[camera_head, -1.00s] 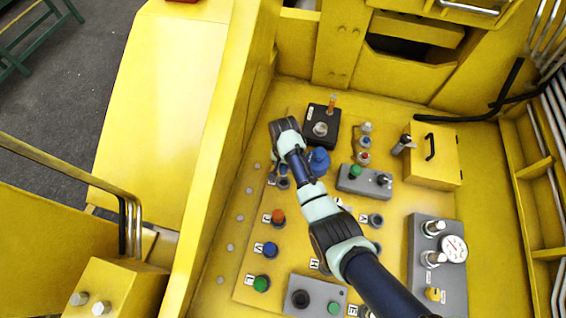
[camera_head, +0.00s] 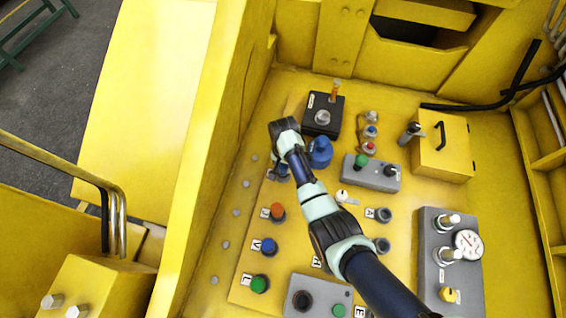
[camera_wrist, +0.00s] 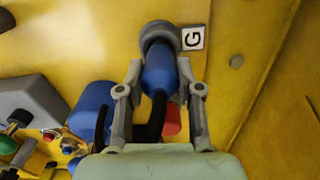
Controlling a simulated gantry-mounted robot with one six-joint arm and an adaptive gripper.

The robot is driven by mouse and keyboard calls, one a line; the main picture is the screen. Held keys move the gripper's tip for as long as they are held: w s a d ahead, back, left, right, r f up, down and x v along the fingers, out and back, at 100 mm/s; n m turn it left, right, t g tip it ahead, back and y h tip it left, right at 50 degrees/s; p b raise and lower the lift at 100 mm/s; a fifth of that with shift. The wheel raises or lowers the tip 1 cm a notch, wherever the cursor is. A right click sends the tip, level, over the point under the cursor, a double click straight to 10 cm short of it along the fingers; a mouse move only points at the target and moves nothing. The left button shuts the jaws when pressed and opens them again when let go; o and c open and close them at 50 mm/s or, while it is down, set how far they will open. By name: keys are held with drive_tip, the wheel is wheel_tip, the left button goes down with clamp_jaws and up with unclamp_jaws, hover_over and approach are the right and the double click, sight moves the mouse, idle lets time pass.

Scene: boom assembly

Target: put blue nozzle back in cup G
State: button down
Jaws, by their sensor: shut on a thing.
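The blue nozzle (camera_wrist: 159,72) is between the two fingers of my gripper (camera_wrist: 157,98) in the wrist view, and the gripper is shut on it. The nozzle's far end is at the mouth of cup G (camera_wrist: 152,29), a dark grey round cup beside a white "G" label (camera_wrist: 193,37). The nozzle lines up with the cup and overlaps its mouth; how deep it sits inside cannot be told. In the head view my wrist covers most of the fingers and the cup, and only a bit of blue shows below it.
A larger blue container (camera_head: 320,152) stands close to my wrist. A black box with an orange-tipped lever (camera_head: 323,115), a grey switch box (camera_head: 371,172) and several coloured knobs are near. A tall yellow wall (camera_head: 215,150) runs along the left.

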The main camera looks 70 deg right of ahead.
drive_tip(key=shift+f, duration=0.45)
drive_tip(key=c, duration=0.7)
unclamp_jaws()
wheel_tip(320, 180, up, 12)
drive_tip(key=shift+r, duration=0.1)
idle(0.4)
